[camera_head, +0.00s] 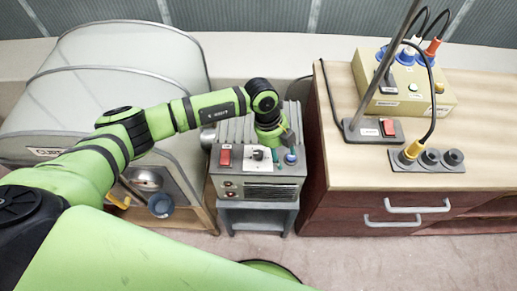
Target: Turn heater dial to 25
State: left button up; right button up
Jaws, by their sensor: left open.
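The heater (257,187) is a grey ribbed box on a low grey stand, with a red switch, a white dial face and a blue button on its sloped top panel. The dial (258,154) shows as a small dark knob on the white face; its numbers and setting are too small to read. My left gripper (281,154) is open, pointing down over the right part of the panel, between the dial and the blue button (291,159). I cannot tell whether its fingers touch the panel. My right gripper is not in view.
A wooden cabinet (335,170) with drawers stands right of the heater, bearing a yellow box (440,97), a red-switched lamp base (374,131) and a socket strip (428,160). A grey covered unit (110,45) stands left, with a blue cup (161,205) at its front.

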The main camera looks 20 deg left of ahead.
aim_at(258, 153)
pick_arm(q)
jog(key=a+y, duration=0.1)
jog(key=a, duration=0.1)
jog(key=w+a+y, duration=0.1)
jog(key=a, duration=0.2)
jog(key=w+a+n+y, duration=0.1)
jog(key=a, duration=0.1)
jog(key=shift+w+a, duration=0.1)
jog(key=shift+a, duration=0.15)
notch_tip(258, 153, down, 7)
jog(key=shift+d+r+p, duration=0.15)
jog(key=shift+r+p, duration=0.05)
jog(key=shift+p, duration=0.65)
grip_shut()
